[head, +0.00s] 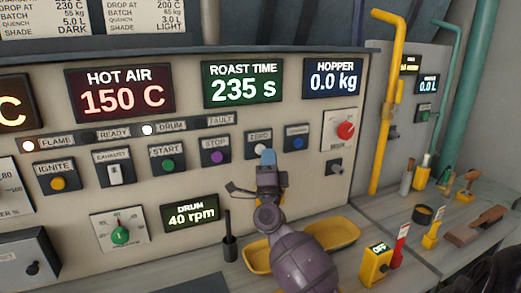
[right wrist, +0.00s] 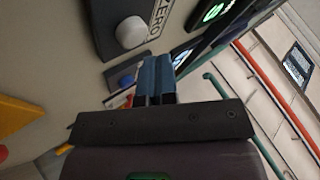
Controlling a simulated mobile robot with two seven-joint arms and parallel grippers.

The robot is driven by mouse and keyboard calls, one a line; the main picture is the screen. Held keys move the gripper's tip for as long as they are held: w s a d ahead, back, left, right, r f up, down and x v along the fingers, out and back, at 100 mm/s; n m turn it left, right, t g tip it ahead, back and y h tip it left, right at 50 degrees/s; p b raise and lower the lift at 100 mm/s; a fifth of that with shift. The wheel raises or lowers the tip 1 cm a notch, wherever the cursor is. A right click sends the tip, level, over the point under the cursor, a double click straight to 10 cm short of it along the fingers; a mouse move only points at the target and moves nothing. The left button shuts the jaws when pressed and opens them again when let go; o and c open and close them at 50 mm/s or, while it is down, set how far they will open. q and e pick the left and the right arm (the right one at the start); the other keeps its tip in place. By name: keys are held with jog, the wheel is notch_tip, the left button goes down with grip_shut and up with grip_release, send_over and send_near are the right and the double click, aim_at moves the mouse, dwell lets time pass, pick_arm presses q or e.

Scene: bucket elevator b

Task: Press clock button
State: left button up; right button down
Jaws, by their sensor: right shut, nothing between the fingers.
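The panel's button row holds a blue button (head: 297,143) with a label too small to read; I cannot tell for certain that it is the clock button. It also shows in the right wrist view (right wrist: 126,80), just left of the fingers. The white ZERO button shows in the right wrist view (right wrist: 131,32); in the head view my fingertips partly cover it. My right gripper (head: 268,157) is shut and empty in front of the panel, just below ZERO and left of the blue button. Its blue fingertips (right wrist: 155,78) lie together. Contact is not clear. My left gripper is out of view.
The STOP button (head: 215,156) and START button (head: 167,164) lie to the left. The ROAST TIME display (head: 243,84) reads 235 s. A red knob (head: 345,130) sits to the right. Yellow trays (head: 335,231) and a yellow OFF box (head: 376,267) stand on the ledge below.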

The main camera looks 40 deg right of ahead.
jog(key=shift+w, duration=0.15)
jog(key=shift+w+d, duration=0.1)
jog(key=shift+w, duration=0.15)
jog(key=shift+w+d, duration=0.15)
jog(key=shift+w, duration=0.3)
dwell(0.8)
jog(key=shift+s, duration=0.1)
jog(key=shift+s+a+p, duration=0.3)
jog(key=shift+s+p, duration=0.1)
jog(key=shift+s, duration=0.45)
jog(key=s, duration=0.2)
jog(key=s+a+p, duration=0.1)
jog(key=s+p, duration=0.1)
jog(key=s, duration=0.1)
jog(key=shift+s+a, duration=0.35)
jog(key=shift+a, duration=0.05)
